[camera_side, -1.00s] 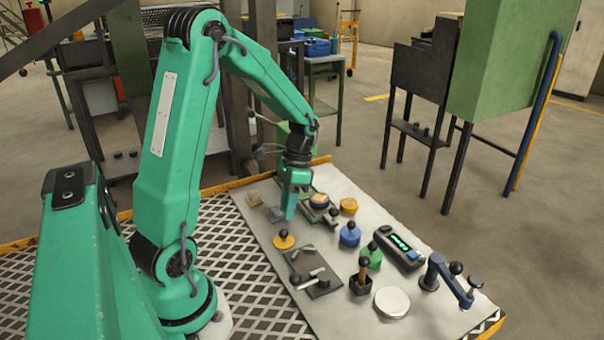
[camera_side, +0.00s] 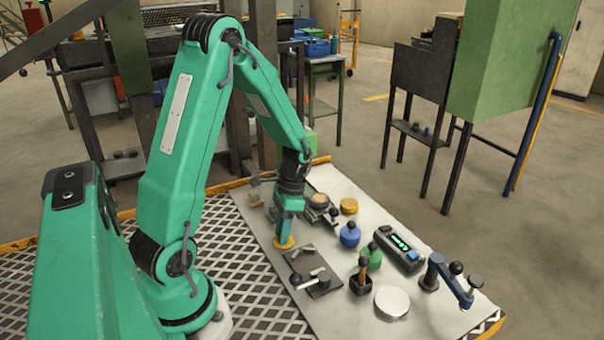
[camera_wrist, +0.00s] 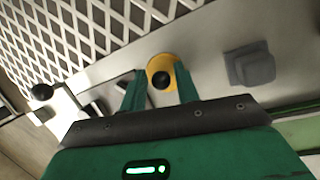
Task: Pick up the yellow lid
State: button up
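The yellow lid (camera_side: 284,246) is a round disc lying on the pale work board. Its black knob shows in the wrist view, where the lid (camera_wrist: 163,60) appears between my fingertips. My gripper (camera_side: 286,235) points down right over the lid and hides its knob in the side view. In the wrist view my gripper (camera_wrist: 160,78) is open, with one finger on each side of the knob and a gap to it. I cannot tell whether the fingertips touch the disc.
A dark plate (camera_side: 319,282) with metal parts lies just in front of the lid. A blue knobbed piece (camera_side: 350,235) and a green one (camera_side: 372,257) stand to the right. A grey block (camera_wrist: 250,65) sits beside my right finger in the wrist view.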

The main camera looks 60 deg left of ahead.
jog(key=shift+c, duration=0.4)
grip_shut()
notch_tip(320, 180, up, 10)
dwell(1.0)
jog(key=shift+w, duration=0.15)
dwell(0.4)
jog(key=w+a+m, duration=0.2)
jog(key=w, duration=0.9)
jog(key=w+a+f+m, duration=0.1)
jog(key=w+m, duration=0.1)
jog(key=w, duration=0.9)
jog(key=shift+w+a, duration=0.2)
jog(key=shift+a, duration=0.2)
